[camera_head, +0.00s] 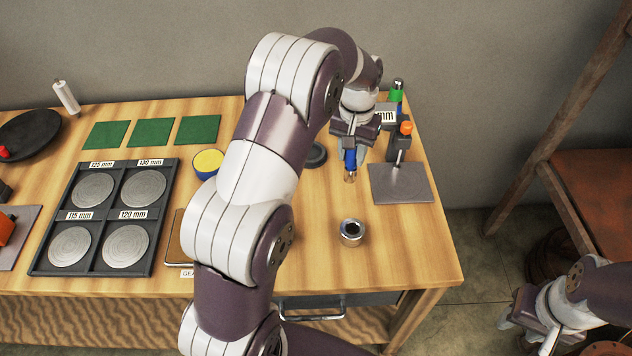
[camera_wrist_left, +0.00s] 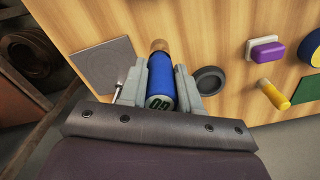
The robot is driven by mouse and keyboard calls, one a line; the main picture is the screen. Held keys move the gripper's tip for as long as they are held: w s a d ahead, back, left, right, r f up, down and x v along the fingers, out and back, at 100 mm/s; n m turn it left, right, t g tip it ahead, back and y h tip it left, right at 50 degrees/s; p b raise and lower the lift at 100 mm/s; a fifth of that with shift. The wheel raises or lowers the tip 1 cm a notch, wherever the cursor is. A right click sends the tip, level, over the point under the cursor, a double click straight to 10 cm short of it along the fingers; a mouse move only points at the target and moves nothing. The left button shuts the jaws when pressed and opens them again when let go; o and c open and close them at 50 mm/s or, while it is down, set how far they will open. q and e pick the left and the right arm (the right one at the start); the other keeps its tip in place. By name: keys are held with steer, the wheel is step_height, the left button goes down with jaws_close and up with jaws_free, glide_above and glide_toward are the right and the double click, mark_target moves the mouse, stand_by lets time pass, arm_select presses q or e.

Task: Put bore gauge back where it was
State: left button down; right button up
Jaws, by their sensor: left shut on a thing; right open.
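The bore gauge with a blue body (camera_head: 350,160) hangs from my left gripper (camera_head: 349,146), tip down, above the right part of the table. In the left wrist view my left gripper (camera_wrist_left: 162,98) is shut around the blue gauge (camera_wrist_left: 161,85), whose brownish tip points away from the camera. Another gauge with a green body (camera_head: 396,96) and one with an orange top (camera_head: 405,129) stand at dark holders at the back right; one holder carries a partly hidden "mm" label. My right gripper (camera_head: 536,316) is open and empty, off the table at the lower right.
A grey plate (camera_head: 402,186) lies right of the held gauge. A metal ring (camera_head: 351,233) stands in front, and a black round piece (camera_head: 316,155) lies behind. A black tray (camera_head: 104,216) with several metal discs is at left. My left arm hides the table's middle.

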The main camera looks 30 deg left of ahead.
arm_select(q)
steer(key=a+f, duration=0.2)
steer(key=f, duration=0.1)
steer(key=a+f+p, duration=0.1)
steer(key=a+f, duration=0.2)
steer(key=s+a+f, duration=0.1)
steer(key=a+f, duration=0.2)
steer(key=shift+a+p, duration=0.2)
steer(key=shift+p, duration=0.1)
steer(key=shift+r, duration=0.1)
steer(key=shift+s, duration=0.1)
steer(key=c, duration=0.8)
jaws_free()
steer(key=shift+f, duration=0.2)
